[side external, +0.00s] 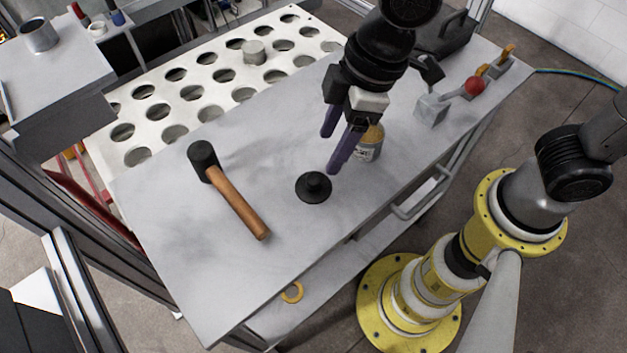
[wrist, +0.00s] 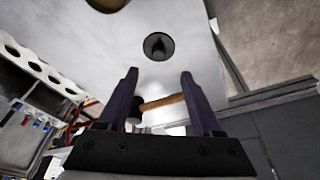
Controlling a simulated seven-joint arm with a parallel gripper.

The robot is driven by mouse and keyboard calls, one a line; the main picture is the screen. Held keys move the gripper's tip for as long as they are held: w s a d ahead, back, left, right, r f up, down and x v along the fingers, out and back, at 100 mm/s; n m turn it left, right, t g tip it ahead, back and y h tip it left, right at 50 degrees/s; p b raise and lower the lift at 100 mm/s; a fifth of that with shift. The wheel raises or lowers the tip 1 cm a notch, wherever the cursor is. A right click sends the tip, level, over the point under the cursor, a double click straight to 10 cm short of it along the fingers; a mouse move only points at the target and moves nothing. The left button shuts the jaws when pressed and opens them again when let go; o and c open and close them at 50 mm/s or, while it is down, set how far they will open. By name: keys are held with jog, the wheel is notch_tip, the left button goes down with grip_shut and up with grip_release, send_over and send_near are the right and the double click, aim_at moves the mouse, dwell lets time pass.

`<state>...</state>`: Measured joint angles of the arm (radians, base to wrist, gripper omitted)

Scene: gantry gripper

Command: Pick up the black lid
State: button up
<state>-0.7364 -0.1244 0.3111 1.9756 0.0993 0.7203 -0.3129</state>
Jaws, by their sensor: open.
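The black lid (side external: 313,187) is a round disc with a raised knob, lying flat on the grey table (side external: 200,290). It also shows in the wrist view (wrist: 158,46), beyond my fingertips. My gripper (side external: 337,152) has two purple fingers, spread apart with nothing between them. In the side view the fingers appear above the table, up and to the right of the lid, and apart from it. In the wrist view my gripper (wrist: 159,75) has its fingertips at either side, short of the lid.
A mallet (side external: 228,190) with a black head lies left of the lid. A red-knobbed lever fixture (side external: 474,87) is at the far right. A white panel with round holes (side external: 215,75) borders the table.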

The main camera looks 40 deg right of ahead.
aim_at(314, 178)
jog(key=x, duration=0.8)
jog(key=shift+w+f, duration=0.2)
jog(key=shift+f, duration=0.15)
grip_shut()
